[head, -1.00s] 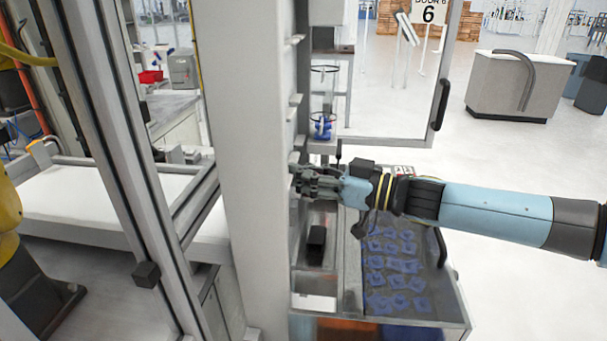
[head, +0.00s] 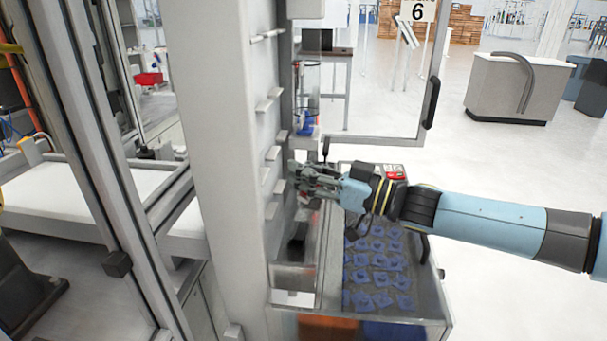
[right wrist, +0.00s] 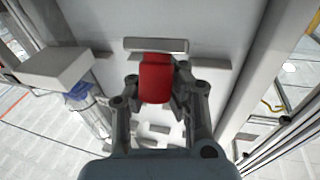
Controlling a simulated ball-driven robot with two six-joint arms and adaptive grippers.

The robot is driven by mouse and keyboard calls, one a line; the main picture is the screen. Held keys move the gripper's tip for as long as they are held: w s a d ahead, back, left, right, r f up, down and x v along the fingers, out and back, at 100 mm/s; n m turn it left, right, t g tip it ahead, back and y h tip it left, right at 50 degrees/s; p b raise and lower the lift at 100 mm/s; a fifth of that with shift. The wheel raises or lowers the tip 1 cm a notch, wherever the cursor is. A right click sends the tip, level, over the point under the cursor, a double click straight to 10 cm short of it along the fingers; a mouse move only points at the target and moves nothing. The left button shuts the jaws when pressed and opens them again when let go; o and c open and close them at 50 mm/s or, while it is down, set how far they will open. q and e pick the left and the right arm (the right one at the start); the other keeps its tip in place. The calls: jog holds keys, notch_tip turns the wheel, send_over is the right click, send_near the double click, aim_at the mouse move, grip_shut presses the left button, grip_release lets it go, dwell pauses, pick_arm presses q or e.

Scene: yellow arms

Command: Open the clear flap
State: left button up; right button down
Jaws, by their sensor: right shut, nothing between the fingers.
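A framed clear panel (head: 385,85) with a black handle (head: 430,103) stands upright at the top right of the machine in the head view. I cannot tell whether it is the task's flap. A tray of blue parts (head: 375,275) sits below, with a dark handle on its right side. My right gripper (head: 302,180) is shut and empty, left of the tray, by the machine's pale column. In the right wrist view its fingers (right wrist: 155,95) are close together, with a red block-like surface at their tips. My left gripper is out of view.
The pale column (head: 225,150) with several small ledges rises left of my right gripper. A clear cylinder (head: 306,100) with blue contents stands above it. A red button panel (head: 394,172) is behind my right wrist.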

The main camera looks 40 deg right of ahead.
jog(key=c, duration=1.7)
grip_release()
jog(key=shift+a, duration=0.2)
jog(key=o, duration=0.3)
jog(key=shift+s, duration=0.2)
jog(key=shift+w, duration=0.15)
jog(key=shift+d, duration=0.1)
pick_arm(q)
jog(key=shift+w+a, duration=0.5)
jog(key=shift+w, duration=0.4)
pick_arm(e)
jog(key=v, duration=1.2)
